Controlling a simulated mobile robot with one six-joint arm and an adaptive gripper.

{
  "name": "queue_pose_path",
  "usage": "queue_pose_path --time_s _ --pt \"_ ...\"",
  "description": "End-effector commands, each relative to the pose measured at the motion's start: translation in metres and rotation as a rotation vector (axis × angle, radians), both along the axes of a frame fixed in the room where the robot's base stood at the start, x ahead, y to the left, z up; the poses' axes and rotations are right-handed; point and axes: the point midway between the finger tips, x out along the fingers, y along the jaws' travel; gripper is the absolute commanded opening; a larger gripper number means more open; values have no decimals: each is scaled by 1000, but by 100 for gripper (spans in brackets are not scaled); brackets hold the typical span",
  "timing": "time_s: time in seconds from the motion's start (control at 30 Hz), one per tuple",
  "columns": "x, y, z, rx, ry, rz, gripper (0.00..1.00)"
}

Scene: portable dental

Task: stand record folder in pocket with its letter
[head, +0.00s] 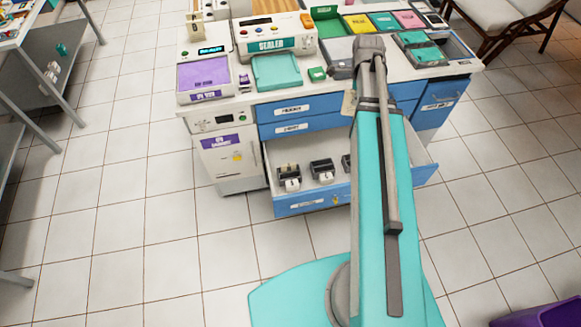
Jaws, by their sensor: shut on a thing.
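An open drawer (400,170) in the blue cabinet holds a row of small dark pockets. The left pocket (289,178) has a pale tag on its front and something tan in its top. The middle pocket (322,171) also has a pale tag. A third pocket (346,163) is partly hidden by my arm. The letters are too small to read. A small tan flat piece (348,104) shows beside my arm, above the drawer; I cannot tell if it is the record folder. My gripper does not show; my arm covers that area.
The counter above holds a sealer (270,45), a purple-topped scale (203,74), a teal tray (277,71) and several coloured pads. A printer-like white unit (228,150) stands left of the drawer. A chair (505,15) is at the upper right.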

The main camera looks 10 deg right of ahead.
Motion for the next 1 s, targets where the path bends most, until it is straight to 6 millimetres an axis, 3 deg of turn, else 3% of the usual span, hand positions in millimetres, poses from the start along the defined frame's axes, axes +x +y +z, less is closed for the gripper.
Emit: queue_pose_path --time_s 0.03,1.0 --pt "2 3 -15 0 0 6 0" --pt "37 69 -176 -1 -2 141 0"
